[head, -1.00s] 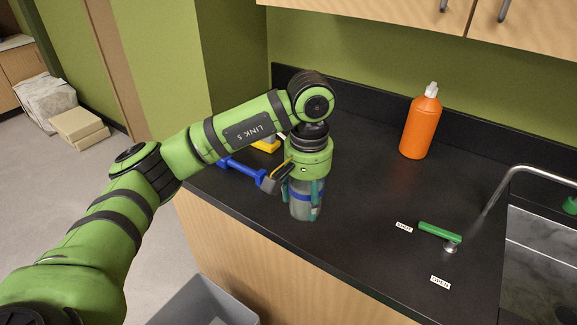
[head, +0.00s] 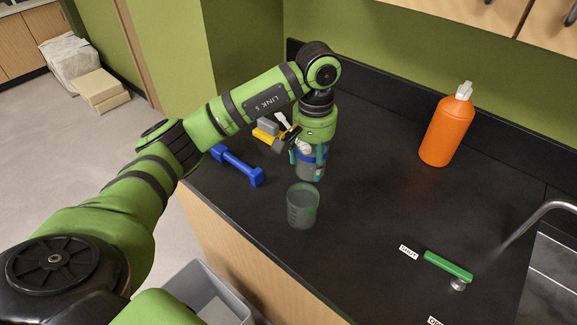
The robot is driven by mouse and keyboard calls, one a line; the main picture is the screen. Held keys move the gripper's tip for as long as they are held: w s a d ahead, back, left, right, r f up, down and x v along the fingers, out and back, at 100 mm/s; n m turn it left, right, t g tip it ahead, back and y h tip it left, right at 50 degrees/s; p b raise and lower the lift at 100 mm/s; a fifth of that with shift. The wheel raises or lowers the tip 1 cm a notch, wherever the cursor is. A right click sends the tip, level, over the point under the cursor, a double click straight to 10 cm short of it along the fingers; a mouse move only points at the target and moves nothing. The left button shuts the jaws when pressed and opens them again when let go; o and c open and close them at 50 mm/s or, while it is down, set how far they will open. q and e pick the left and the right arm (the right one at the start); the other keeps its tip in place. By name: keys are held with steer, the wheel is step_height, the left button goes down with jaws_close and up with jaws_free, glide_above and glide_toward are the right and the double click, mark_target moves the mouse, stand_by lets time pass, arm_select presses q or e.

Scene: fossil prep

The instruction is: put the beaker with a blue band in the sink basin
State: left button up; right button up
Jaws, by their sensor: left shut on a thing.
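My left gripper (head: 309,157) is shut on a clear beaker (head: 311,173), with its teal fingers on either side. A blue band shows partly between the fingers; the rest of the band is covered. The held beaker is upright above the back part of the black counter, and I cannot tell whether its base touches the counter. The sink basin (head: 562,272) shows only in part at the right edge, well to the right of the gripper. My right gripper is not in view.
A beaker with green markings (head: 302,208) stands in front of the held one. A blue dumbbell (head: 237,166) and a yellow-and-grey object (head: 266,130) lie to the left. An orange bottle (head: 446,128), green tap handle (head: 448,265) and faucet (head: 540,215) are to the right. The middle counter is clear.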

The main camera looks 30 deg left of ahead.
arm_select(q)
steer(key=p, duration=0.2)
glide_above(287, 185)
steer(key=f, duration=0.2)
steer(key=shift+d+f, duration=0.3)
steer(key=shift+f, duration=0.1)
steer(key=shift+a+f, duration=0.4)
steer(key=shift+f, duration=0.05)
step_height(287, 185, down, 3)
steer(key=shift+f+p, duration=0.1)
steer(key=shift+p, duration=0.8)
steer(key=shift+f, duration=0.3)
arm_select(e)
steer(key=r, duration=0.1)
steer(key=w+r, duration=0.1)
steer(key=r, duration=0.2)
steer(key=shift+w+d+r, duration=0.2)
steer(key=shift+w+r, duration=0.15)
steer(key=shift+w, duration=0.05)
arm_select(q)
steer(key=shift+f, duration=0.1)
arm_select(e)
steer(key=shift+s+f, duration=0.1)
arm_select(q)
steer(key=shift+f, duration=0.1)
steer(key=o, duration=0.9)
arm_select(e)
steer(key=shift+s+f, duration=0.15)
